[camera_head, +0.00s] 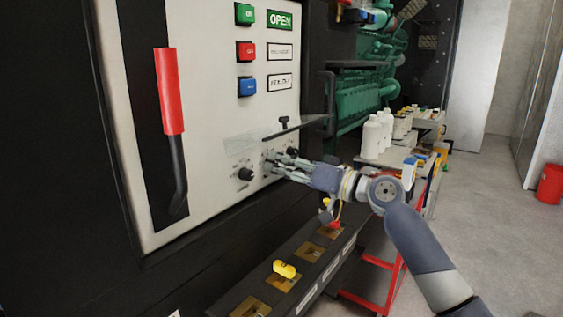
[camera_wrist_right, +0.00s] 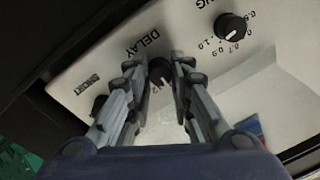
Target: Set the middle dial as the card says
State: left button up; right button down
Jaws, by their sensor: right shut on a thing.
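A white panel (camera_head: 215,110) carries a row of small black dials. The left dial (camera_head: 245,174) is uncovered; in the right wrist view it is likely the dial with numbers around it (camera_wrist_right: 232,27). The middle dial (camera_wrist_right: 160,71), by the word DELAY, sits between the fingertips of my right gripper (camera_wrist_right: 163,76). My right gripper (camera_head: 272,159) is shut on it and hides most of it in the head view. Another dial (camera_wrist_right: 100,105), near the word SHORT, is partly behind a finger. The middle dial's exact setting is unclear. I cannot make out the card. My left gripper is out of view.
A clear flap (camera_head: 262,137) stands out above the dials, close over my right gripper. A red-handled lever (camera_head: 170,92) is on the left. A ledge with a yellow padlock-like piece (camera_head: 284,269) lies below. A cart with white bottles (camera_head: 372,138) stands behind my arm.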

jog(key=shift+r+m+t+p, duration=0.1)
jog(key=shift+m+t+p, duration=0.4)
jog(key=shift+m+p, duration=2.55)
jog(key=shift+m+b, duration=0.95)
jog(key=shift+m, duration=0.1)
jog(key=c, duration=1.4)
grip_release()
